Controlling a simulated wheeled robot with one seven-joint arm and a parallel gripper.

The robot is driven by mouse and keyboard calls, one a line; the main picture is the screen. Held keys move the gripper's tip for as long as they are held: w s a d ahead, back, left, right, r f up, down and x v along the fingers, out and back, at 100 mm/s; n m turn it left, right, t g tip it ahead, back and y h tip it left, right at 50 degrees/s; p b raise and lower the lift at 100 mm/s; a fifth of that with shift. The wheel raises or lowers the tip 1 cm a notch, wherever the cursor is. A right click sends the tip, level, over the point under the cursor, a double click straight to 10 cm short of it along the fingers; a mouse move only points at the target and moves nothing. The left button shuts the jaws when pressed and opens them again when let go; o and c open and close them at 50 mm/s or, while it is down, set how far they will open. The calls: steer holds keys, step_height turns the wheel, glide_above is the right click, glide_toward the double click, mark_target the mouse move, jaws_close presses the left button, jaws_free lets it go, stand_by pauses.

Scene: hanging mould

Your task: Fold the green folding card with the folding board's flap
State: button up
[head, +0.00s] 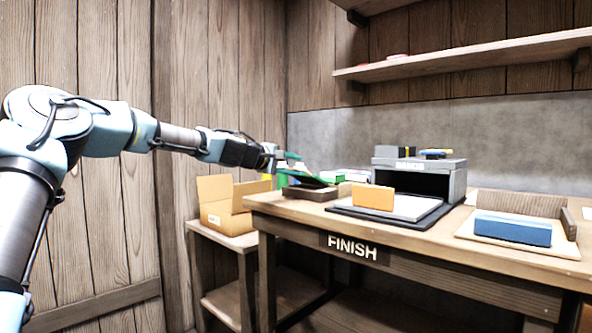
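My gripper (272,158) is small in the head view, at the end of my arm above the left end of the table. Whether its fingers are open or shut is too small to tell. A thin green piece (293,156), perhaps the green folding card, shows right at the fingertips; I cannot tell whether it is held. Just below and to the right, a dark tilted panel (312,180), perhaps the flap, rises over a brown wooden board (308,193) at the table's left edge. This looks like the folding board. Its hinge is not clear.
An orange block (373,197) stands on a grey pad on a dark mat. A grey press-like box (420,175) stands behind it. A blue block (512,229) lies on a tray at right. An open cardboard box (229,217) sits on a lower stand at left.

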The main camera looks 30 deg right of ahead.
steer(key=b+v, duration=0.9)
steer(key=b, duration=0.1)
steer(key=shift+s+a+b, duration=0.15)
steer(key=shift+a+b, duration=0.05)
steer(key=shift+b, duration=0.15)
stand_by(1.0)
